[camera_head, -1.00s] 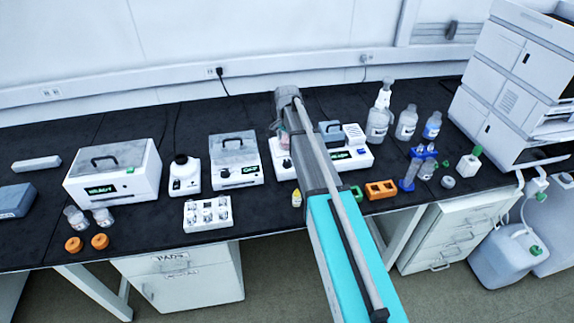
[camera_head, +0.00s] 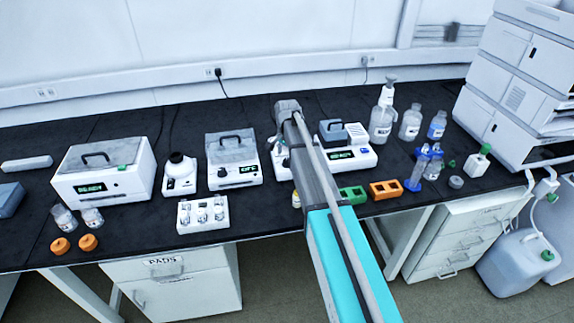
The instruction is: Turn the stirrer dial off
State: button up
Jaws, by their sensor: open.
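A small white unit (camera_head: 279,166), partly hidden behind my arm, stands on the black bench and may be the stirrer. A small dark round spot that could be its dial shows on its front, but its setting cannot be read. My arm reaches up from the lower right, and its far joint is over the back of this unit. My gripper is hidden behind or below the arm, so its jaws and any contact with the dial cannot be seen.
Left of the arm stand a lidded unit with a display (camera_head: 234,164), a small mixer-like device (camera_head: 180,178), a larger white box (camera_head: 104,174) and a vial rack (camera_head: 203,214). To the right are a green rack (camera_head: 352,195), an orange rack (camera_head: 385,189) and bottles (camera_head: 381,122).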

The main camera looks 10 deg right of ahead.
aim_at(287, 162)
jog(key=shift+f+b, duration=1.1)
jog(key=shift+f, duration=0.3)
grip_shut()
jog(key=shift+n, duration=0.4)
jog(key=n, duration=1.1)
